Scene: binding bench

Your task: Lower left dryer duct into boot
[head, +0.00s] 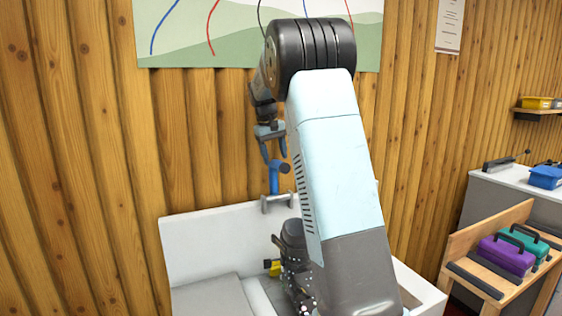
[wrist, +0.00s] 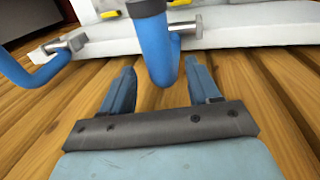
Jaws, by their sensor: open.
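A blue dryer duct (head: 273,181) stands by a grey bracket at the back of the white bench in the head view. In the wrist view a blue duct (wrist: 155,45) has its rounded end between the two fingers of my gripper (wrist: 160,68), with gaps on both sides. My gripper (head: 273,151) is open and holds nothing. A second blue duct (wrist: 37,75) curves at the left of the wrist view; I cannot tell which is the left one. A dark boot (head: 293,238) with yellow parts near it stands on the bench, partly hidden by my arm.
The white bench (head: 206,240) stands against the wooden wall (head: 110,160). Grey brackets (wrist: 68,42) carry the ducts. At right a wooden rack holds a purple case (head: 506,254) and a teal case (head: 524,240). My arm covers the bench's middle.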

